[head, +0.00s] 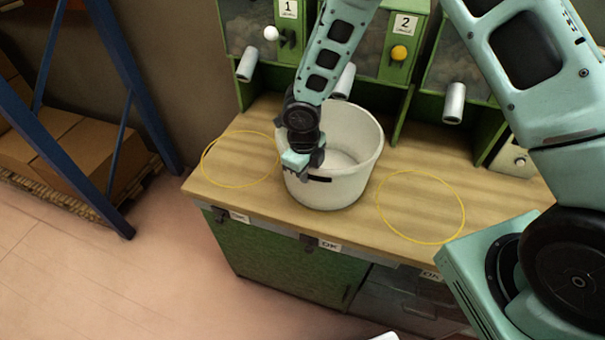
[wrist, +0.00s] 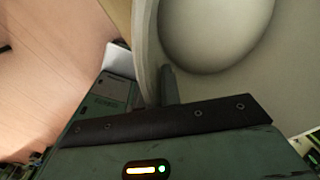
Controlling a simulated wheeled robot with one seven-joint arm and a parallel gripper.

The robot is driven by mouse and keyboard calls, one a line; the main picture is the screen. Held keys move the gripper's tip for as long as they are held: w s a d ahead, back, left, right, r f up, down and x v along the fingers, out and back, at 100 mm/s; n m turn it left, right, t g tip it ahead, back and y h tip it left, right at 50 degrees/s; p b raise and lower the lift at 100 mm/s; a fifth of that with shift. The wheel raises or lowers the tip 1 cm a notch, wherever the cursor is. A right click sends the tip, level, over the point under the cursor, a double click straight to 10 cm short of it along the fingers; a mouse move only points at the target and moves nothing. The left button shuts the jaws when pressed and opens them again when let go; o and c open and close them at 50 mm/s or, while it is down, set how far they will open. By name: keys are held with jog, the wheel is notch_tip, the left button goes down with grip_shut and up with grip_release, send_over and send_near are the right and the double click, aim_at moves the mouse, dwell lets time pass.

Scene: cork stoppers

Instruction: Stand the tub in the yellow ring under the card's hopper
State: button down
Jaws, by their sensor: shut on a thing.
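The white tub (head: 345,185) is upright at the middle of the wooden counter, between two yellow rings. I cannot tell whether its base touches the wood. One yellow ring (head: 240,188) is on the left and another yellow ring (head: 465,215) on the right; both are empty. My gripper (head: 303,165) is shut on the tub's wall at its left front side. In the wrist view the tub (wrist: 225,30) fills the upper right, its wall between the fingers of my gripper (wrist: 160,88). The counter under the tub is hidden.
Green hoppers stand behind the counter, with number cards 1 (head: 288,8) and 2 (head: 405,24). Metal spouts (head: 453,103) hang over the counter's back. A beige box (head: 513,160) sits at the right. Blue rack posts (head: 125,95) stand left of the counter.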

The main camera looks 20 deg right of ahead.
jog(key=shift+f, duration=0.1)
jog(key=c, duration=1.6)
grip_release()
notch_tip(320, 180, up, 12)
jog(key=b, duration=0.1)
jog(key=s+a+r+n, duration=0.1)
jog(key=s+r+n, duration=0.4)
jog(key=s+n, duration=0.7)
jog(key=s+r+n+y, duration=0.1)
jog(key=s+r+n, duration=0.5)
jog(key=s+n, duration=0.6)
jog(key=n, duration=1.1)
jog(key=shift+s+a+r+n, duration=0.15)
jog(key=shift+s+a+n, duration=0.2)
jog(key=shift+a+n, duration=0.05)
